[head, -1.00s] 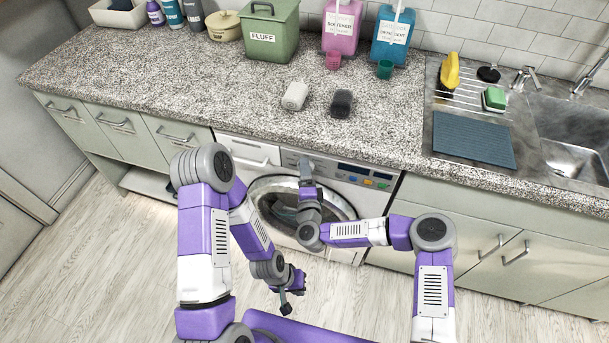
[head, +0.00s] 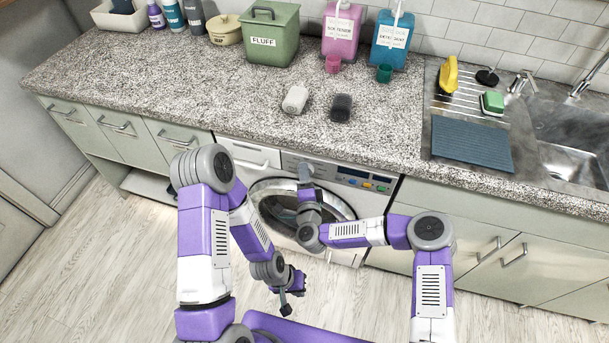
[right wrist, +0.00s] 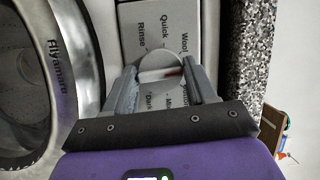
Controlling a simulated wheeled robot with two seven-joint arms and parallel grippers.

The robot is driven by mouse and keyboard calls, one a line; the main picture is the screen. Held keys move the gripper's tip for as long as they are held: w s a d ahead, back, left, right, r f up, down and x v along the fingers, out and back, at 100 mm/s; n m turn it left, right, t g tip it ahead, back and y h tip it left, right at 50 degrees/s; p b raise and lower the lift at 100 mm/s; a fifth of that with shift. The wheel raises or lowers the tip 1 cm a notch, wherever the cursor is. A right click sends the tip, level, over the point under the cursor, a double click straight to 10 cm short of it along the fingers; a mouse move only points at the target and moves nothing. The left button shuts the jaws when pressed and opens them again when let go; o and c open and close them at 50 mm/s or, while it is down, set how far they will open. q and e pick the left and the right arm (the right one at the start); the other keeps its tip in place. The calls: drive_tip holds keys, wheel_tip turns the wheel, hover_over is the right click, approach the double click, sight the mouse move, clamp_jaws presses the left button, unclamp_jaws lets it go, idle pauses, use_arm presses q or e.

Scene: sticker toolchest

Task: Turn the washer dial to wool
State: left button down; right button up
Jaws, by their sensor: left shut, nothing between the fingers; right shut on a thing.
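The white round washer dial (right wrist: 159,66) with a red mark shows in the right wrist view. Its red mark points to the right of that picture, below the Wool label (right wrist: 185,43) and near a partly hidden label. Rinse, Quick and Dark labels also surround it. My right gripper (right wrist: 164,76) is shut on the dial, one finger on each side. In the head view my right gripper (head: 305,172) reaches the washer panel (head: 358,177) and hides the dial. My left gripper (head: 290,302) is shut and empty, low over the floor, away from the washer.
The washer's round glass door (head: 335,206) is just below the panel, close to my right wrist. The granite counter (head: 200,85) overhangs above, holding a white and a dark small object, a green Fluff bin (head: 272,40) and bottles. The floor at left is clear.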

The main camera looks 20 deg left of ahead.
drive_tip(key=n+p, duration=0.1)
drive_tip(key=p, duration=0.1)
drive_tip(key=n+g+h+p, duration=0.1)
drive_tip(key=n+p, duration=0.1)
drive_tip(key=n+g+p, duration=0.1)
drive_tip(key=n, duration=0.1)
drive_tip(key=shift+r+h+p, duration=0.25)
drive_tip(key=shift+h+p, duration=0.15)
idle(0.4)
drive_tip(key=o, duration=1)
drive_tip(key=shift+f, duration=0.1)
drive_tip(key=shift+c, duration=0.2)
drive_tip(key=shift+s, duration=0.1)
